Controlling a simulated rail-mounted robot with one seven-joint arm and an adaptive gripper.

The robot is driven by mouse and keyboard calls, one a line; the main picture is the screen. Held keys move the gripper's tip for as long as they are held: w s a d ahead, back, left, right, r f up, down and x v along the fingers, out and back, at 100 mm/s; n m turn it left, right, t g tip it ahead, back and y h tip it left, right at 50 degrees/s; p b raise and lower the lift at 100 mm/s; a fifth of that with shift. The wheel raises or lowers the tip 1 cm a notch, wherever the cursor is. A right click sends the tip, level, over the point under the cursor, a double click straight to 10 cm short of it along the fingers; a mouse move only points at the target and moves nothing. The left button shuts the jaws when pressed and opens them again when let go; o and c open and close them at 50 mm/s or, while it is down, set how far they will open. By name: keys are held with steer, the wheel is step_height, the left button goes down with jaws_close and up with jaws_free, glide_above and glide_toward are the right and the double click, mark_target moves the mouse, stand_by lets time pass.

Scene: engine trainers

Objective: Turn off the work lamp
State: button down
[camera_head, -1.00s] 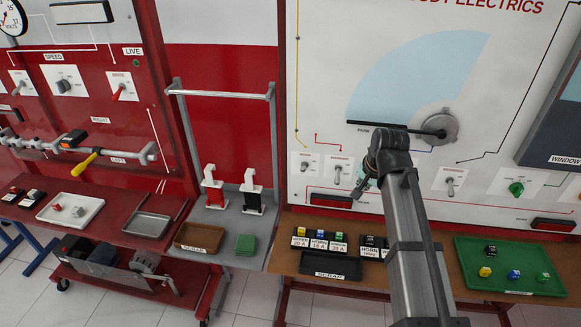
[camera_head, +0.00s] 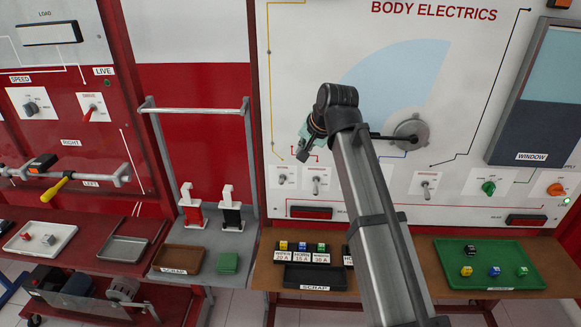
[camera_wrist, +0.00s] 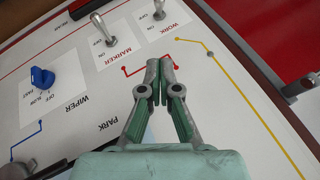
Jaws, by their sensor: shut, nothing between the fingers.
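The work switch is a small metal toggle (camera_head: 282,179) at the far left of the white body electrics panel. In the wrist view the toggle (camera_wrist: 159,8) is cut by the top edge, beside the label WORK; I cannot tell which way it is set. The marker toggle (camera_head: 316,184) is beside it and also shows in the wrist view (camera_wrist: 103,28). My gripper (camera_head: 302,157) is in front of the panel, above these two toggles. In the wrist view my gripper (camera_wrist: 159,62) is shut and empty, its tips apart from both toggles. No work lamp is identifiable.
A blue wiper knob (camera_wrist: 41,77) is left of the marker toggle in the wrist view. A red lamp (camera_head: 311,212) sits below the toggles. The bench below holds a black scrap tray (camera_head: 315,278) and a green tray (camera_head: 440,262). A handrail (camera_head: 195,110) stands left of the panel.

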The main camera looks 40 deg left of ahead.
steer(key=p, duration=0.2)
glide_toward(283, 178)
steer(key=w+a, duration=0.2)
steer(key=w, duration=0.1)
steer(key=shift+s+a+f+p, duration=0.1)
steer(key=shift+s+f+p, duration=0.2)
steer(key=shift+f, duration=0.5)
steer(key=shift+s+a+f+p, duration=0.1)
steer(key=shift+s+f+p, duration=0.25)
steer(key=shift+f, duration=0.45)
steer(key=shift+s+a+f+p, duration=0.15)
steer(key=shift+s+f, duration=0.3)
steer(key=shift+f, duration=0.3)
steer(key=shift+d+f, duration=0.1)
